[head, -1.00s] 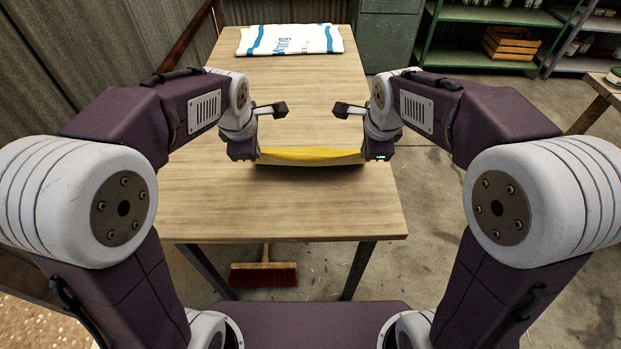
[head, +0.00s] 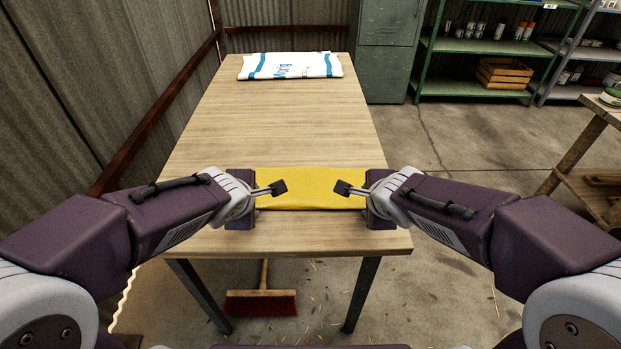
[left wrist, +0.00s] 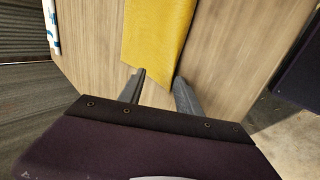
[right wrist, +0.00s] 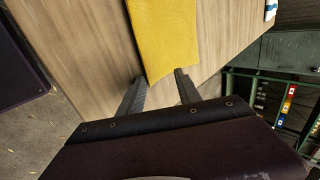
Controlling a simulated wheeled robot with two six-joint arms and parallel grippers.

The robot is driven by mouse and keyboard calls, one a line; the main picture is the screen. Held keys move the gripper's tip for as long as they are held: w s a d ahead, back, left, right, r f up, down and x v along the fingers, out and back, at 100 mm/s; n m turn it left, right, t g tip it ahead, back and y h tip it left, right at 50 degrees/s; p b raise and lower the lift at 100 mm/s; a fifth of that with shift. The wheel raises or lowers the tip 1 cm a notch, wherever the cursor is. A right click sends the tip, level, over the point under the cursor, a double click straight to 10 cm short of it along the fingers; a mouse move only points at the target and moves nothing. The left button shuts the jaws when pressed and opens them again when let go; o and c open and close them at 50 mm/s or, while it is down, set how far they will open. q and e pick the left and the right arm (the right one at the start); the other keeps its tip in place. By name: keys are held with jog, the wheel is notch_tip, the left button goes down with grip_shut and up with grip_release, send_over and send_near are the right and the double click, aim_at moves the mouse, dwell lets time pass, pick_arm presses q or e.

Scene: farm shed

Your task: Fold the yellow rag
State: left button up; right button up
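The yellow rag (head: 312,188) lies as a flat, straight-edged strip across the near part of the wooden table (head: 290,115). My left gripper (left wrist: 159,76) is at the strip's left end; its two fingers stand apart, with the rag's end edge at their tips in the left wrist view. My right gripper (right wrist: 160,76) is at the right end, fingers also apart around the rag's end edge in the right wrist view. Both look open. How the rag's layers lie cannot be made out.
A white and blue printed sack (head: 290,66) lies flat at the table's far end. The table between it and the rag is clear. A red broom (head: 261,302) is on the floor under the near edge. Green shelves (head: 480,45) and a wooden crate (head: 503,73) stand at the back right.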

pick_arm(q)
notch_tip(320, 180, up, 9)
jog(key=s, duration=0.2)
pick_arm(e)
notch_tip(320, 180, up, 9)
jog(key=s, duration=0.2)
